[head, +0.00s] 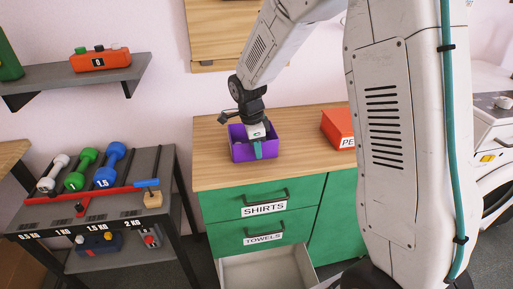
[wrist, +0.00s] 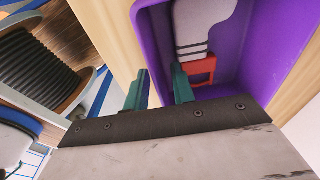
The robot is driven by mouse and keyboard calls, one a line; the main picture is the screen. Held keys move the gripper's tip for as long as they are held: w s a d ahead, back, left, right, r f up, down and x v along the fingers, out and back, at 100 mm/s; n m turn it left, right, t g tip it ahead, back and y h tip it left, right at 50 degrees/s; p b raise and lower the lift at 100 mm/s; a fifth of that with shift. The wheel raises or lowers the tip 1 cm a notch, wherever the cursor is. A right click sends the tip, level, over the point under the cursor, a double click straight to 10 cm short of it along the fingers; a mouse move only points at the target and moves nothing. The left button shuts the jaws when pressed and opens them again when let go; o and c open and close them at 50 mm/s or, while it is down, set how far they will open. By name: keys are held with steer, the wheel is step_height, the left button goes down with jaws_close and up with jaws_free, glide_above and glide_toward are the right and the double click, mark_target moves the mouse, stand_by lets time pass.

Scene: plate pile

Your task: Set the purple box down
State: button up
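The purple box (head: 242,153) is an open-topped bin at the wooden counter top (head: 215,176), upright, above the green drawers. I cannot tell whether its base touches the wood. My gripper (head: 258,149) points down at the box's near side. In the wrist view my gripper (wrist: 162,90) has one teal finger outside the purple box (wrist: 240,75) and one inside, with the wall between them. The fingers look closed on that wall. Inside lie a grey-white shape with dark stripes (wrist: 205,25) and a red piece (wrist: 203,68), partly hidden.
A red-orange box (head: 338,129) stands on the counter to the right, partly behind my arm. An open lower drawer (head: 265,270) juts out below. A rack with dumbbells (head: 100,195) stands left. The counter left of the purple box is clear.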

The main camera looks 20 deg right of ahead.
steer(key=r, duration=0.3)
steer(key=a+r, duration=0.1)
steer(key=r, duration=0.7)
steer(key=shift+w+a+r, duration=0.15)
steer(key=shift+r, duration=0.05)
steer(key=s+r+n, duration=0.3)
steer(key=s+n, duration=0.2)
steer(key=s, duration=0.3)
steer(key=s+d+r+n, duration=0.1)
steer(key=s+r+n, duration=0.2)
steer(key=s+n, duration=0.2)
steer(key=s+d+r+n+t+y, duration=0.1)
steer(key=s+n, duration=0.3)
steer(key=s, duration=0.7)
steer(key=shift+s+d+r+n, duration=0.15)
steer(key=shift+s+r+n, duration=0.25)
steer(key=shift+r, duration=0.5)
steer(key=shift+o, duration=0.4)
steer(key=s+f+n, duration=0.1)
steer(key=s+n, duration=0.4)
steer(key=s, duration=0.2)
steer(key=shift+f+t, duration=0.3)
steer(key=shift+f, duration=0.05)
steer(key=shift+s+f, duration=0.1)
steer(key=shift+s, duration=0.15)
